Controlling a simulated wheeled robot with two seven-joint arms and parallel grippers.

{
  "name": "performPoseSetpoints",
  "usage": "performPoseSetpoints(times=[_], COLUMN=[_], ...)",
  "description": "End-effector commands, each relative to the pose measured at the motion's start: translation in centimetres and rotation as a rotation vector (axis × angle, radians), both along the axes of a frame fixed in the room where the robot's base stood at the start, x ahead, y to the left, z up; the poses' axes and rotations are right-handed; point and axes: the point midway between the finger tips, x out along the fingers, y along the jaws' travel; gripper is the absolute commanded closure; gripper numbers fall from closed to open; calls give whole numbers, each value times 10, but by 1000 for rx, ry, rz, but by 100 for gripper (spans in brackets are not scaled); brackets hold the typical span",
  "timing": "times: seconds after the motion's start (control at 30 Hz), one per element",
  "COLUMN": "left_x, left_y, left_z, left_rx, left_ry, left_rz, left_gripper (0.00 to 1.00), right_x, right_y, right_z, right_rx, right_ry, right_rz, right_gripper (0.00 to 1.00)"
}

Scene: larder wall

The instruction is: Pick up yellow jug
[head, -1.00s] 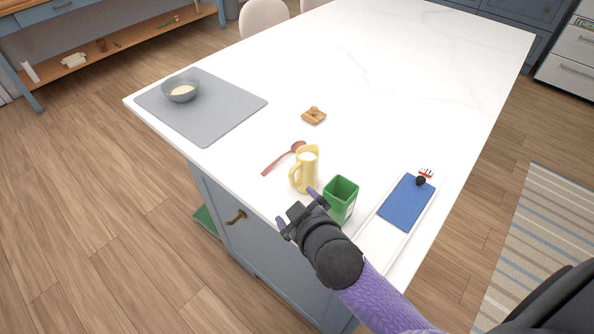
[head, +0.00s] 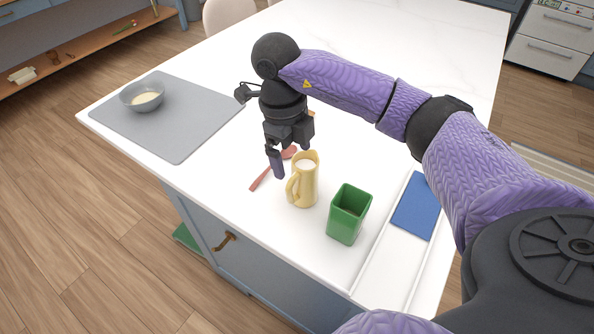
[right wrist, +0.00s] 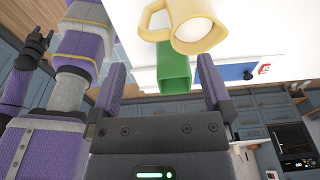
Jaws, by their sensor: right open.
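The yellow jug (head: 307,187) stands upright near the counter's front edge, its handle toward the lower left and something white inside. In the right wrist view the jug (right wrist: 158,28) shows at the top, beyond the fingertips. My right gripper (head: 292,164) is open and empty, pointing down just behind and left of the jug's rim. I cannot tell whether a finger touches the jug. My left gripper (right wrist: 38,44) shows small at the left of the right wrist view, away from the counter; its jaw state is unclear.
A green square container (head: 346,222) stands close to the right of the jug. A red spoon (head: 262,179) lies to its left, partly hidden by my gripper. A grey mat (head: 190,140) holds a bowl (head: 142,97).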

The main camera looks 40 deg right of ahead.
Motion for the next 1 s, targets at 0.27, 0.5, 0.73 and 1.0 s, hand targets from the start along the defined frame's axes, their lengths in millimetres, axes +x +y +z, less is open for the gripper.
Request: performPoseSetpoints(times=[0.27,0.5,0.73,1.0], left_x=[-3,-3,-2,-1], left_y=[0,0,0,2], left_z=[-7,-9,-9,-9], left_rx=[0,-1,0,3], left_ry=[6,6,4,2], left_rz=[1,1,0,-2], left_gripper=[41,41,41,41], right_x=[-3,-5,-4,-5], right_y=[5,5,5,5], right_z=[-51,-76,-75,-75], right_rx=[7,8,9,9], right_ry=[3,-1,-2,-2], right_rz=[3,5,5,5], right_gripper=[0,0,19,76])
